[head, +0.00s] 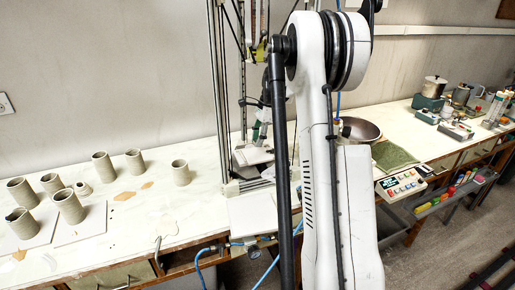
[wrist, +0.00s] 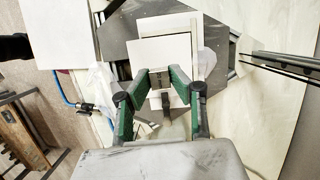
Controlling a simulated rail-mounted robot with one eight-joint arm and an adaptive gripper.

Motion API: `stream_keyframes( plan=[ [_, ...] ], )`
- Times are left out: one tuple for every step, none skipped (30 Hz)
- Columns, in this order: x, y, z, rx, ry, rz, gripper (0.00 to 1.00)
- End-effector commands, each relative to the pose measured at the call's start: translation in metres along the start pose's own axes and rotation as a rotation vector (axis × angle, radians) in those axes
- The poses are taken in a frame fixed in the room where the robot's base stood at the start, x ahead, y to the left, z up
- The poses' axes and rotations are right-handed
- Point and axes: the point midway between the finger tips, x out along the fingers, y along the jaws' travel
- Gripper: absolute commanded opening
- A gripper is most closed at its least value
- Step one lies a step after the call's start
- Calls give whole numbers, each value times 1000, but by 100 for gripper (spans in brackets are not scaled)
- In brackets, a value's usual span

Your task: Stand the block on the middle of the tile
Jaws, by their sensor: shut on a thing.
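A white square tile (wrist: 152,27) lies beyond the fingertips on a dark grey plate (wrist: 115,28). A second pale square surface (wrist: 165,50) overlaps the tile and lies behind the fingers; I cannot tell whether it is part of the block or separate. Whether the block touches the tile is not clear. In the head view my arm hides most of this spot; a pale tile (head: 254,155) shows to its left.
Several clay cylinders (head: 103,166) stand on the white bench at the left. Metal uprights (head: 217,90) rise beside my arm. A metal bowl (head: 361,130), a green cloth (head: 392,155) and a button box (head: 402,185) sit to the right.

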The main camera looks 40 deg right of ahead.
Motion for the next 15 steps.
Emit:
stream_keyframes(
  plan=[
    [2, 0, -1, 0, 0, 0, 0],
    [4, -1, -1, 0, 0, 0, 0],
    [8, -1, -2, 0, 0, 0, 0],
    [11, -1, -3, 0, 0, 0, 0],
    [15, 0, -4, 0, 0, 0, 0],
    [20, 0, -6, 0, 0, 0, 0],
    [24, 0, -7, 0, 0, 0, 0],
    [28, 0, -8, 0, 0, 0, 0],
    [33, 0, -9, 0, 0, 0, 0],
    [36, 0, -10, 0, 0, 0, 0],
    [37, 0, -10, 0, 0, 0, 0],
    [38, 0, -11, 0, 0, 0, 0],
    [38, 0, -11, 0, 0, 0, 0],
    [38, 0, -11, 0, 0, 0, 0],
    [38, 0, -11, 0, 0, 0, 0]
  ],
)
